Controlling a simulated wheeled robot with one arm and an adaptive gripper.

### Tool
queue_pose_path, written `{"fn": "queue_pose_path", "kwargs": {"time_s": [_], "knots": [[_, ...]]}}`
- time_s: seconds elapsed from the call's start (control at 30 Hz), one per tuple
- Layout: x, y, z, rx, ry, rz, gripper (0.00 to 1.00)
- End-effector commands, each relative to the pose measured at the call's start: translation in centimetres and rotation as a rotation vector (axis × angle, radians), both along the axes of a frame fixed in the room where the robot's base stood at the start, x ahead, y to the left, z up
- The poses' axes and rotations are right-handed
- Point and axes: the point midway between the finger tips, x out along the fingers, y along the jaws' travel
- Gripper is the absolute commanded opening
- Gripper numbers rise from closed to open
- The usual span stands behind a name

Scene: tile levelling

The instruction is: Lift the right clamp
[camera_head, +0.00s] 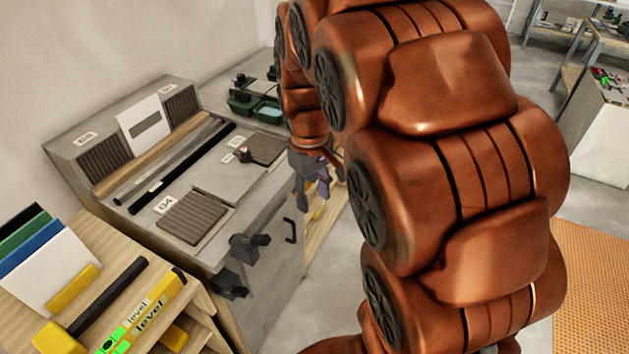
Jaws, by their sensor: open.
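My gripper (314,190) points down beside the bench's right front edge, above and to the right of both pieces. It is open, with nothing visible between its fingers. It is apart from both pieces. My arm covers the right end of the bench.
Ridged panels (193,217) lie on the bench, with a long black bar (182,168) behind them. Green bins (243,104) stand at the back. A wooden shelf (100,235) at left holds a level (145,313) and a hammer (107,300). Open floor (310,315) lies in front.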

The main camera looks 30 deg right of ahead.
Motion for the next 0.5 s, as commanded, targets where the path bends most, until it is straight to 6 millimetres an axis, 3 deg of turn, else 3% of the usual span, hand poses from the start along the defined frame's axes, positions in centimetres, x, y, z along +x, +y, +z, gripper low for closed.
{"fn": "queue_pose_path", "kwargs": {"time_s": [0.2, 0.5], "knots": [[-2.5, 1.5, 0.0, 0.001, 0.008, -0.028, 0.46], [-4.1, 2.4, -0.1, 0.002, 0.015, -0.047, 0.46]]}}
